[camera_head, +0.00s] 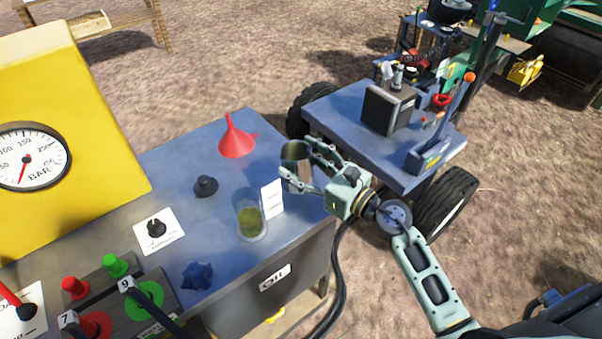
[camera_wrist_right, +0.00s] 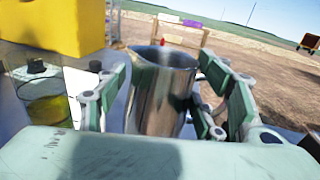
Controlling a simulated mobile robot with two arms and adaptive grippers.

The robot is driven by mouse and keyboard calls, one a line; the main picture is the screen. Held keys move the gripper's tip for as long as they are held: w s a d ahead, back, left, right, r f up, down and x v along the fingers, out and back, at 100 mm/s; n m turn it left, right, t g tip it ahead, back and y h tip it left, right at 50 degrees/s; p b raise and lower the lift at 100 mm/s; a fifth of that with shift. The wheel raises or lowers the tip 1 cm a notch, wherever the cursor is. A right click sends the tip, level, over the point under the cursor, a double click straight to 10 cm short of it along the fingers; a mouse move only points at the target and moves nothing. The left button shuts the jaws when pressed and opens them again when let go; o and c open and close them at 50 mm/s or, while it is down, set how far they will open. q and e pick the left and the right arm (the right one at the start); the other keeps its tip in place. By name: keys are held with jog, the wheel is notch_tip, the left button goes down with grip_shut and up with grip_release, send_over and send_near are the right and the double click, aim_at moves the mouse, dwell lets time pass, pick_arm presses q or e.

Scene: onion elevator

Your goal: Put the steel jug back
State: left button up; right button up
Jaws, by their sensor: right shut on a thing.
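The steel jug (camera_head: 293,154) is a shiny metal cylinder near the right end of the blue bench top (camera_head: 226,178). My right gripper (camera_head: 303,168) is around it, with fingers on both sides, shut on it. In the right wrist view the jug (camera_wrist_right: 160,92) stands roughly upright between the finger pads, its open rim at the top. I cannot tell whether its base touches the bench, as the gripper hides it. My left gripper is not in view.
A red funnel (camera_head: 236,138), a clear beaker with yellowish liquid (camera_head: 250,215) and a white card (camera_head: 272,198) are near the jug. A yellow gauge housing (camera_head: 95,110) stands left. A blue wheeled cart (camera_head: 340,112) is behind right.

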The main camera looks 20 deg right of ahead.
aim_at(308, 180)
jog(key=shift+w+a+f+b, duration=0.1)
jog(key=shift+f+b, duration=0.4)
jog(key=shift+f, duration=1.55)
jog(key=shift+f, duration=0.15)
jog(key=o, duration=1.2)
jog(key=shift+c, duration=0.2)
